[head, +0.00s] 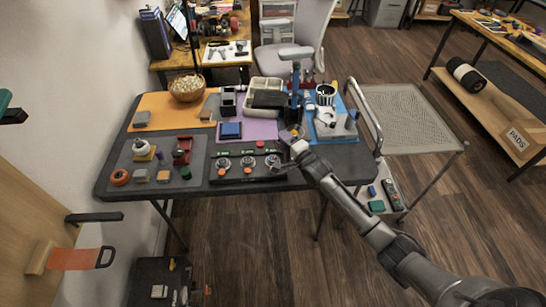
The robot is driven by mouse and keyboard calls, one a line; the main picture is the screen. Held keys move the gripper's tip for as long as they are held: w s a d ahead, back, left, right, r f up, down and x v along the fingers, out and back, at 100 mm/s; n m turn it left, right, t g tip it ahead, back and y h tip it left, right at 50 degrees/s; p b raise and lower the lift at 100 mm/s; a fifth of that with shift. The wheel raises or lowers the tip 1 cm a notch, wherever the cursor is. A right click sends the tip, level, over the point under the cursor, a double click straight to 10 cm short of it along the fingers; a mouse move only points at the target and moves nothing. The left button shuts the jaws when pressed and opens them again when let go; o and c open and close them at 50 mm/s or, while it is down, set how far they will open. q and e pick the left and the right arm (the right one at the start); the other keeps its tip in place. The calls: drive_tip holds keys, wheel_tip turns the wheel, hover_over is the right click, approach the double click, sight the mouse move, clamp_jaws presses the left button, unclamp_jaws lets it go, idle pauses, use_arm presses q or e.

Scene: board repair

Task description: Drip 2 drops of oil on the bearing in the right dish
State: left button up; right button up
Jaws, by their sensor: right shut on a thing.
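A black panel (248,179) at the front middle of the table carries three small round dishes in a row. The right dish (272,160) is nearest my right gripper; a bearing inside it is too small to make out. My right gripper (291,138) is just above and to the right of that dish. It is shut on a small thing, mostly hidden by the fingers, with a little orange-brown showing. I cannot tell whether this is the oil bottle. No drop of oil is visible.
A grey mat (155,172) with several small parts lies left of the panel. A blue box (230,130), a cream bin (265,86) and a blue upright tool (295,78) stand behind. A wire-topped cart (412,118) is at the right.

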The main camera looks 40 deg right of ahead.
drive_tip(key=shift+d+f+m, duration=0.1)
drive_tip(key=shift+f+m, duration=0.4)
drive_tip(key=shift+m, duration=0.6)
drive_tip(key=shift+r+m+p, duration=0.4)
drive_tip(key=shift+m+p, duration=0.05)
drive_tip(key=shift+m, duration=0.05)
drive_tip(key=shift+r+m+p, duration=0.45)
drive_tip(key=shift+m+p, duration=0.05)
drive_tip(key=shift+m, duration=0.4)
drive_tip(key=m, duration=0.2)
drive_tip(key=r+m+p, duration=0.1)
drive_tip(key=shift+r+m, duration=0.1)
drive_tip(key=shift+m, duration=0.3)
drive_tip(key=m, duration=0.1)
drive_tip(key=r+m+p, duration=0.1)
drive_tip(key=m, duration=0.1)
drive_tip(key=r+m+p, duration=0.1)
drive_tip(key=m, duration=0.1)
drive_tip(key=shift+r+m+p, duration=0.1)
drive_tip(key=shift+m+p, duration=0.5)
drive_tip(key=shift+m, duration=0.3)
